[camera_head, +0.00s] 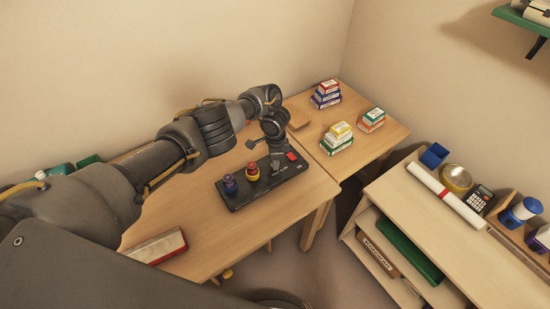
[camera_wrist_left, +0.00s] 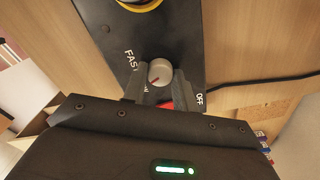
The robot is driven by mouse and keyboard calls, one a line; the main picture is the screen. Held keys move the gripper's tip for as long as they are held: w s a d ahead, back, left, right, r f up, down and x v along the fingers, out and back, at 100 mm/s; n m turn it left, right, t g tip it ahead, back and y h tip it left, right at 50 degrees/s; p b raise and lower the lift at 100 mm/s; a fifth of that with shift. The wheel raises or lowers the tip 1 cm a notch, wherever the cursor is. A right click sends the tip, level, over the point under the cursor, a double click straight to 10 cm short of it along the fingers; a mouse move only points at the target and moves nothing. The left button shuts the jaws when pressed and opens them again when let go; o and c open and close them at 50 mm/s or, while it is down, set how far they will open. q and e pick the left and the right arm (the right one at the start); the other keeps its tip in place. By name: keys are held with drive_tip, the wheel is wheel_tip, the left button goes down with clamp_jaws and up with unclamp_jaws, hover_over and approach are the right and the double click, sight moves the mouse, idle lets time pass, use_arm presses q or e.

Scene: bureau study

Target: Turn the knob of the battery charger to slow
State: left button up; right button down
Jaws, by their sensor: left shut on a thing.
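The battery charger (camera_head: 238,196) is a long black box on the wooden desk in the head view. My left gripper (camera_head: 278,167) comes down onto the charger's right part. In the left wrist view, the round grey knob (camera_wrist_left: 160,71) sits between the two fingers of my left gripper (camera_wrist_left: 160,77), which is shut on it. The knob's red line points down-left. "FAST" reads at upper left and "OFF" at right; a lower-left label is mostly hidden. My right gripper is not in view.
Stacks of small boxes (camera_head: 338,137) stand on the desk's far right part. A red-and-white box (camera_head: 158,246) lies near the front left edge. A black cable (camera_wrist_left: 260,82) runs from the charger. A shelf unit (camera_head: 430,215) stands at right.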

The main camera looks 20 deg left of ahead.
use_arm(q)
drive_tip(key=shift+s+f+n, duration=0.1)
drive_tip(key=shift+n, duration=0.6)
drive_tip(key=o, duration=1)
wheel_tip(320, 180, up, 11)
drive_tip(key=p, duration=0.5)
